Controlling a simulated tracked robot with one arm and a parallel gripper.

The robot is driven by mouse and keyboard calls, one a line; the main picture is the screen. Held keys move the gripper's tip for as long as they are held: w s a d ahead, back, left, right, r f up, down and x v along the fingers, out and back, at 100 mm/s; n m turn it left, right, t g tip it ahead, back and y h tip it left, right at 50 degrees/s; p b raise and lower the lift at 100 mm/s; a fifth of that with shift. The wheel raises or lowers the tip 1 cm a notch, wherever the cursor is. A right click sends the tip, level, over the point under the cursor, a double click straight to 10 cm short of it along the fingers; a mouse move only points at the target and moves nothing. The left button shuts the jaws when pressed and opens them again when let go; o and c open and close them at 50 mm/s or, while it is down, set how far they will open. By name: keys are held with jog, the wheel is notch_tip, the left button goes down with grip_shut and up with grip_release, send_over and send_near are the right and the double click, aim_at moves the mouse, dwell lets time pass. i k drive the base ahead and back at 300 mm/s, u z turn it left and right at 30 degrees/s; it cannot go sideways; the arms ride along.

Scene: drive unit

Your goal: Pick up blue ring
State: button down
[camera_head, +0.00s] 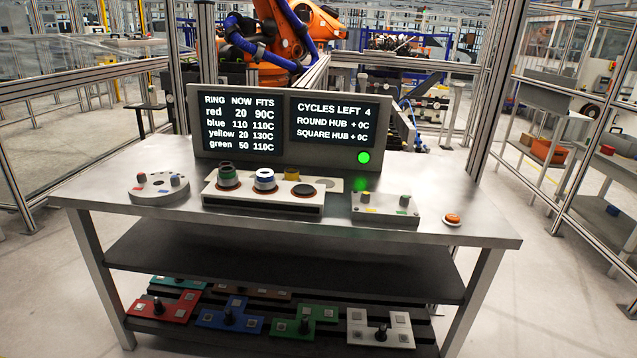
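The blue ring (265,183) stands on the white block (262,205) in the middle of the table. Its upper part looks pale and a blue band shows on its side. A dark green ring (228,178) stands to its left and a yellow ring (291,174) behind it to the right. A dark round pad (302,188) on the block's right is bare. My gripper is not in view.
A round fixture (158,189) stands left on the metal table (462,240); a box with knobs (385,208) and an orange button (452,218) are on the right. A green light glows on the panel. Coloured plates with black knobs lie on the lower shelf.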

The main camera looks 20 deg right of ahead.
aim_at(265, 180)
jog(key=z, duration=0.15)
jog(key=i, duration=1)
jog(key=u, duration=0.05)
